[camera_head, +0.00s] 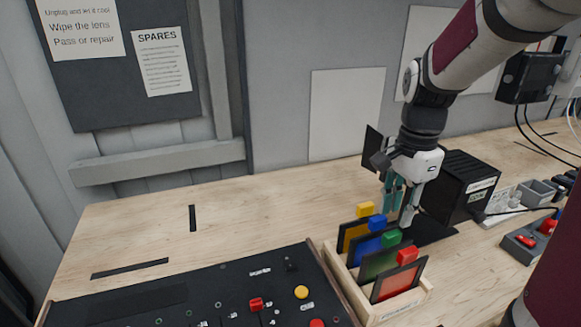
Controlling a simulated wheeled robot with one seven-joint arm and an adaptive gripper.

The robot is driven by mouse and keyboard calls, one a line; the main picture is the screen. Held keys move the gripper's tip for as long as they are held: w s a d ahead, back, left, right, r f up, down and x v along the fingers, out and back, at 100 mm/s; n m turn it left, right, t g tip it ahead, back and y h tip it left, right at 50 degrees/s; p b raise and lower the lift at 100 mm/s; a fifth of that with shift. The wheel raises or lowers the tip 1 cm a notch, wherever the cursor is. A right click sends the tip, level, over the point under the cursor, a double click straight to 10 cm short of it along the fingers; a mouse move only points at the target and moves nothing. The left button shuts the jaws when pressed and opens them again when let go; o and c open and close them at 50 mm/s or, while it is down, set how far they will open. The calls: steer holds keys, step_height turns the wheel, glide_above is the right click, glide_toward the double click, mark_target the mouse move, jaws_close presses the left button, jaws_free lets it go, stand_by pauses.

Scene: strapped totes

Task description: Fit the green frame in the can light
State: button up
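The green frame (380,263) stands in a slot of a light wooden rack (405,304), with its green tab (391,237) on top. It is between the blue frame and the red frame. My gripper (398,216) hangs fingers down just above and behind the green tab. Its two fingers are apart, with nothing seen between them. A black ribbed housing (468,188) with a pale label, which looks like the can light, stands on the bench right of my gripper. My gripper and wrist hide part of its left side, and its frame opening cannot be made out.
Yellow (365,210), blue (377,222) and red (407,257) tabbed frames share the rack closely. A black control panel (225,290) with knobs lies left of it. Small bins (540,190) and a grey switch box (528,240) are at right. The bench's left rear is mostly clear.

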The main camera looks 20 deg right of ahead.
mark_target(386, 257)
steer(key=shift+s+d+f, duration=0.1)
steer(key=shift+f, duration=0.5)
step_height(386, 257, down, 13)
steer(key=shift+f, duration=0.1)
jaws_close()
steer(key=shift+r, duration=0.2)
steer(key=shift+r+p, duration=1.8)
steer(key=shift+r, duration=1.1)
steer(key=shift+r, duration=0.1)
